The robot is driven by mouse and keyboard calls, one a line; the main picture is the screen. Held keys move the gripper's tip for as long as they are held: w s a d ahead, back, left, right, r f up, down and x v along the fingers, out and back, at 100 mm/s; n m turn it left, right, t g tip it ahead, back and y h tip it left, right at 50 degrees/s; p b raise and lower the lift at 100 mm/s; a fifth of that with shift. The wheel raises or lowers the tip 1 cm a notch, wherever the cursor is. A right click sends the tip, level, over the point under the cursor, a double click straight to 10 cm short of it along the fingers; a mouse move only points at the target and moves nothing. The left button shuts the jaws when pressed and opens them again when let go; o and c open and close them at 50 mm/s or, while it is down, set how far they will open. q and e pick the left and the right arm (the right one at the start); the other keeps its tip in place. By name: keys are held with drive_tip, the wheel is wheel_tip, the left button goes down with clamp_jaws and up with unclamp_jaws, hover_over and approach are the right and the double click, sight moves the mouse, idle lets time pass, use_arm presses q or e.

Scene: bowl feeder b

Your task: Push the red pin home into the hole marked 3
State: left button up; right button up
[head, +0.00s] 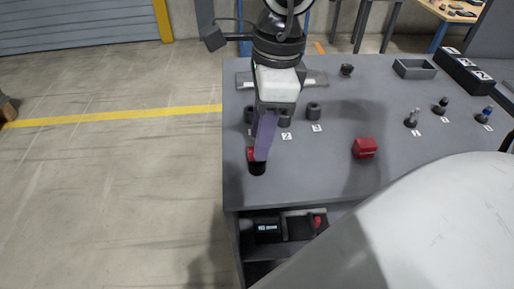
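My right gripper (260,148), with purple fingers, reaches down over the left front of the grey table. A red-topped piece with a dark lower end, which looks like the red pin (251,154), is at its fingertips. The fingers appear shut on it and hide much of it. I cannot tell whether its dark end touches the table. The dark cylindrical holder at the label 3 (313,110) stands behind and to the right, apart from the pin. Its hole is too small to see into. My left gripper is not in view.
The holder by label 2 (284,118) and another dark holder (249,114) are partly hidden by my gripper. A red block (365,148) lies right of them. Several small pins (411,118) stand at the right. A grey tray (414,69) is at the back. The table's front middle is clear.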

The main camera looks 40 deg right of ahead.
drive_tip(key=shift+w+a+f, duration=0.1)
drive_tip(key=shift+f, duration=0.5)
drive_tip(key=shift+w+a+f, duration=0.1)
drive_tip(key=shift+f, duration=0.5)
clamp_jaws()
drive_tip(key=shift+r, duration=0.1)
wheel_tip(320, 180, up, 28)
drive_tip(key=p, duration=0.1)
drive_tip(key=shift+s, duration=0.1)
